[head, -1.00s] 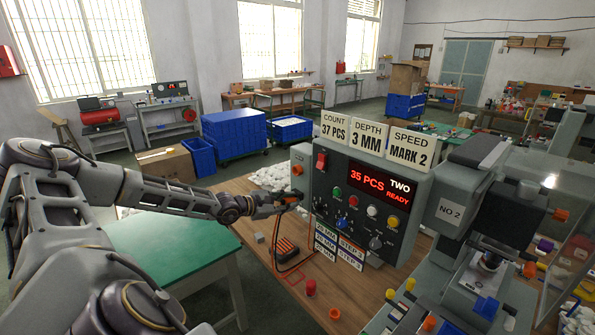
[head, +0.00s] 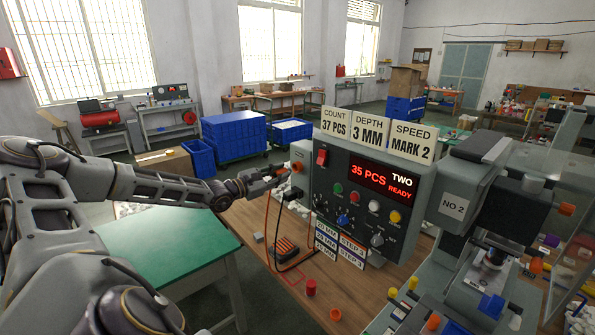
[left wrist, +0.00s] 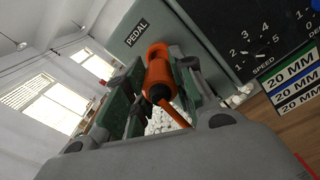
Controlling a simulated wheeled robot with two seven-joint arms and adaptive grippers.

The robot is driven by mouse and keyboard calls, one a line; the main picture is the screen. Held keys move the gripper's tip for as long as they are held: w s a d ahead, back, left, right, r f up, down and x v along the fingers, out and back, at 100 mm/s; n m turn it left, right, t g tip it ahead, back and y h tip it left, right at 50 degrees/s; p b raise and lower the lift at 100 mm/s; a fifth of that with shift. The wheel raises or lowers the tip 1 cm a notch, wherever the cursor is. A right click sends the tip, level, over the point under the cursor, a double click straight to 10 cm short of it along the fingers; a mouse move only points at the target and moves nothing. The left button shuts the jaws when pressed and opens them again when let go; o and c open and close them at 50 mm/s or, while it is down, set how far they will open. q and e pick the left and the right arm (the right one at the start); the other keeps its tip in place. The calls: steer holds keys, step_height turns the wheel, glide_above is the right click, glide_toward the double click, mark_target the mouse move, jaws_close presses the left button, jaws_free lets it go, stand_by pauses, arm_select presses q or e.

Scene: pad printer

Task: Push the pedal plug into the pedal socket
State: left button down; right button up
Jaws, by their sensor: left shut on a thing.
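My left gripper (head: 278,172) is shut on the orange pedal plug (left wrist: 158,76), which sits between its two fingers in the left wrist view. The plug's cable (left wrist: 180,115) runs from its near end. The plug's far end points at the side of the grey control box (left wrist: 187,28), beside the label PEDAL (left wrist: 135,33). In the head view the orange pedal socket (head: 297,167) is on the box's left side, and the gripper is right beside it. My right gripper is not in view.
An orange cable hangs from the gripper toward the ribbed orange-and-dark block (head: 286,246) on the wooden table (head: 262,218). A black cable hangs at the box's left edge. A red cylinder (head: 311,287) stands in front. The printer (head: 463,185) stands at right.

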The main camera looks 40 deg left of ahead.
arm_select(q)
steer(key=shift+w, duration=0.7)
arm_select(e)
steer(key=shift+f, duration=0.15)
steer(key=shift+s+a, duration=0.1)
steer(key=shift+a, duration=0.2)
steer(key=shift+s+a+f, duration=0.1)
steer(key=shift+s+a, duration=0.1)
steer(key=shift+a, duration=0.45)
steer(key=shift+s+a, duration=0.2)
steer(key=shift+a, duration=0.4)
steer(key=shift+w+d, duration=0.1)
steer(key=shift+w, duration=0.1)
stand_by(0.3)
